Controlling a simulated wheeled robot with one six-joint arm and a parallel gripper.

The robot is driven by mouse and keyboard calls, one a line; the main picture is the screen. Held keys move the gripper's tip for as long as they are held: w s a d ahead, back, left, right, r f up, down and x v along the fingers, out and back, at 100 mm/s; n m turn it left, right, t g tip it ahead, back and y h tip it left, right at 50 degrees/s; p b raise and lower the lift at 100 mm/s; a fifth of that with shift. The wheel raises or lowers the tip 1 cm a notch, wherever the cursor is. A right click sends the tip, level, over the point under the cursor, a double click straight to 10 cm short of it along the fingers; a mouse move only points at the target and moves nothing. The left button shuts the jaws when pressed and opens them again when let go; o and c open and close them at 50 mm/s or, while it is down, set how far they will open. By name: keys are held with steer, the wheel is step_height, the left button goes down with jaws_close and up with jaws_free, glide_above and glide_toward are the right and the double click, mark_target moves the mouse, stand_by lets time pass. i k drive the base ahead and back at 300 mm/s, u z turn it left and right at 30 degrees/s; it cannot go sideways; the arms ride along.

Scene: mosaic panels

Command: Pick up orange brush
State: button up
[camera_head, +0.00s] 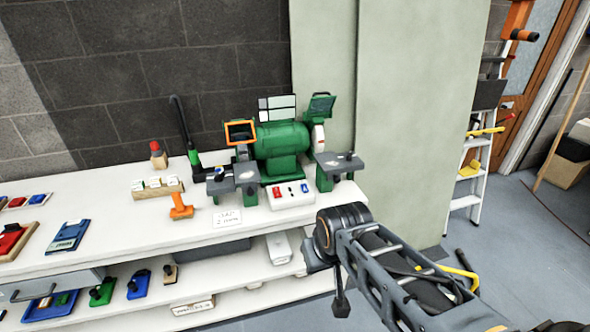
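A small orange object that looks like the orange brush (180,207) stands on the white bench top, near its front edge, left of the green bench grinder. It has an upright stem and a wider foot. My arm reaches in from the lower right, in front of the bench's right end. What seems to be my gripper (341,302) hangs down at the arm's far end, well to the right of the brush and apart from it. Its fingers are too small and dark to tell whether they are open or shut.
The green grinder (282,144) stands at the bench's back right. A wooden block with white pieces (158,187), a white card (227,217) and a switch box (290,195) are near the brush. A lower shelf (240,292) holds several tools.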

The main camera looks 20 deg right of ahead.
mark_target(181, 212)
steer(key=u, duration=0.4)
steer(key=k, duration=0.45)
steer(key=u, duration=1.4)
steer(key=i, duration=1.35)
steer(key=z, duration=0.9)
steer(key=i, duration=0.7)
steer(key=z, duration=0.5)
